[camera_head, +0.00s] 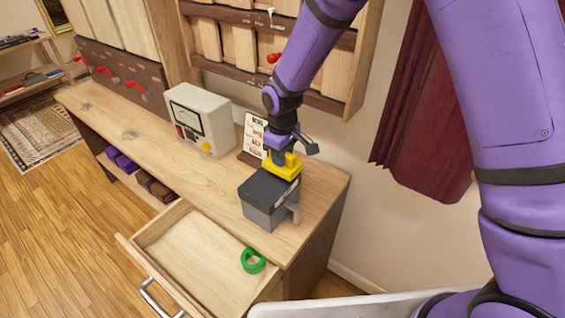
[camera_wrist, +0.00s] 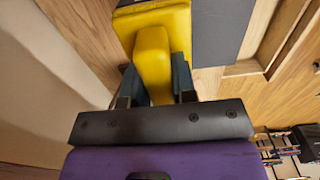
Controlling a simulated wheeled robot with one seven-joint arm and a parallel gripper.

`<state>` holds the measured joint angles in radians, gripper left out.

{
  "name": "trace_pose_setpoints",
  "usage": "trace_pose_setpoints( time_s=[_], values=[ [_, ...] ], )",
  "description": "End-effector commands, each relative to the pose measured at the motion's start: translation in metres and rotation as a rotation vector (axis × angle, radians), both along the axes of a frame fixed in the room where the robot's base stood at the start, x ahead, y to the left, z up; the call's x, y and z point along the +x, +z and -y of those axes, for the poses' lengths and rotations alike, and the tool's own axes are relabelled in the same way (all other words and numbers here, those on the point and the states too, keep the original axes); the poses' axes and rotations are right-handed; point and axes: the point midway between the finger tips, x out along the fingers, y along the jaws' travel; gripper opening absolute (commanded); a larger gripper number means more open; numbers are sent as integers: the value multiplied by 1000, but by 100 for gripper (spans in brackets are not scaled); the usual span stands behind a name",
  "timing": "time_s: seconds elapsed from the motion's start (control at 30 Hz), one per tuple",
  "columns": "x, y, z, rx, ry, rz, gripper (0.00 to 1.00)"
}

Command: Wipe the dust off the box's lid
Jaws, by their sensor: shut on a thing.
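The grey box (camera_head: 263,213) with a dark lid (camera_head: 262,187) stands on the wooden worktop, near its right end. My gripper (camera_head: 281,153) is above the lid's far right part and is shut on the handle of a yellow block-shaped wiper. The wiper (camera_head: 283,171) appears to rest on the lid; exact contact is hard to tell. In the wrist view the yellow wiper (camera_wrist: 152,20) is between the two fingers (camera_wrist: 154,88), with the dark grey lid (camera_wrist: 215,30) beside it. I cannot make out dust on the visible lid.
An open drawer (camera_head: 190,255) below the worktop holds a green tape roll (camera_head: 253,261). A beige meter box (camera_head: 200,119) stands left along the worktop (camera_head: 130,125). A printed card (camera_head: 255,136) leans behind the box. A dark red curtain (camera_head: 425,110) hangs at right.

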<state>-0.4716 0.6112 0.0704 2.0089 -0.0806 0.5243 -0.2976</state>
Motion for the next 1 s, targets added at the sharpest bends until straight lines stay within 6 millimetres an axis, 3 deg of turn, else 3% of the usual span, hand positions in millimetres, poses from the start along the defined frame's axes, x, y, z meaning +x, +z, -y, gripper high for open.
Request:
trace_pose_setpoints(
  time_s=[0.5,1.0],
  values=[
    [2,46,-1,2,-4,1,0],
    [2,51,-1,0,-4,0,0]
  ],
)
